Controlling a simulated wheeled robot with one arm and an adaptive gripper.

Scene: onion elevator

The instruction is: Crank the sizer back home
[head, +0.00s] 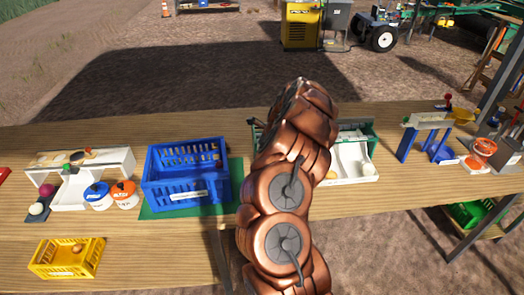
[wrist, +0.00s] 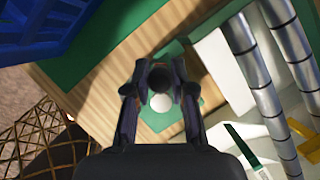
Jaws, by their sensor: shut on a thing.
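The sizer is a green and white unit with a sloping white tray (head: 352,160) on the table, just right of my arm in the head view. Its left part is hidden behind my copper-coloured arm. In the wrist view its silvery rollers (wrist: 272,88) run along the right side. My gripper (wrist: 160,76) has its two fingers closed around a dark round knob (wrist: 160,79), which looks like the crank's handle. A white round part (wrist: 161,102) shows just below the knob. The head view does not show the gripper, which is behind the arm.
A blue crate (head: 187,196) stands on a green mat (head: 236,172) left of my arm. Two lidded pots (head: 124,194) and a white stand (head: 112,160) are farther left. A blue-legged stand (head: 403,145) and orange items (head: 484,147) are on the right. A yellow crate (head: 66,262) sits lower.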

